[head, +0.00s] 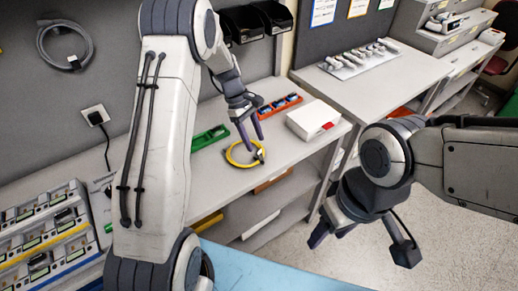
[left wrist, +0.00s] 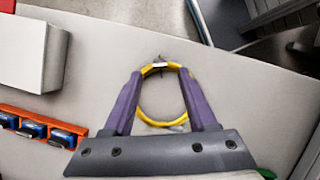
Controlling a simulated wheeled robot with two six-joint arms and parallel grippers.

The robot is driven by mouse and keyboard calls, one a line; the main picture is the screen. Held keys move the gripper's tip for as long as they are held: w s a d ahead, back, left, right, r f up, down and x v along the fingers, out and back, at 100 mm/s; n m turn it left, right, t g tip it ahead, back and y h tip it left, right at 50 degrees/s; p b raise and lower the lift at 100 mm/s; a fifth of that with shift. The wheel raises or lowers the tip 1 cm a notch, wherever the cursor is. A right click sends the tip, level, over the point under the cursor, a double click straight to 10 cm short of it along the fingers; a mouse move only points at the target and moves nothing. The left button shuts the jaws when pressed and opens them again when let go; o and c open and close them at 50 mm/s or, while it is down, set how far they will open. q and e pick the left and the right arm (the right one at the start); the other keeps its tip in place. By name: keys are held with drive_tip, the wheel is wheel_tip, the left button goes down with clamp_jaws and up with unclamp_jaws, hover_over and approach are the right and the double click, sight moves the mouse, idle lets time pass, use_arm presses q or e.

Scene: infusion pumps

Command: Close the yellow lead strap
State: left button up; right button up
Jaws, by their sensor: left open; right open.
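The yellow lead strap (head: 236,161) lies as a ring on the light table, near its front edge. In the left wrist view the strap (left wrist: 149,119) shows between and behind my fingers, with a pale piece at its top and another grey piece at its lower right. My left gripper (head: 251,136) is above the strap, pointing down, with its purple fingers apart. In the left wrist view the left gripper (left wrist: 160,78) has its tips over the strap's upper part; I cannot tell whether they touch it. My right gripper (head: 365,245) is open and empty over the floor.
A green tray (head: 210,138) and a red-orange tray with blue items (head: 279,106) stand behind the strap. A white box (head: 312,119) stands to its right. A rack of devices (head: 45,240) is at the left. The table front (head: 215,178) is bare.

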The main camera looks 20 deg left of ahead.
sight(259, 151)
use_arm(q)
drive_tip(key=shift+p+x, duration=0.4)
drive_tip(key=shift+x, duration=2.2)
clamp_jaws()
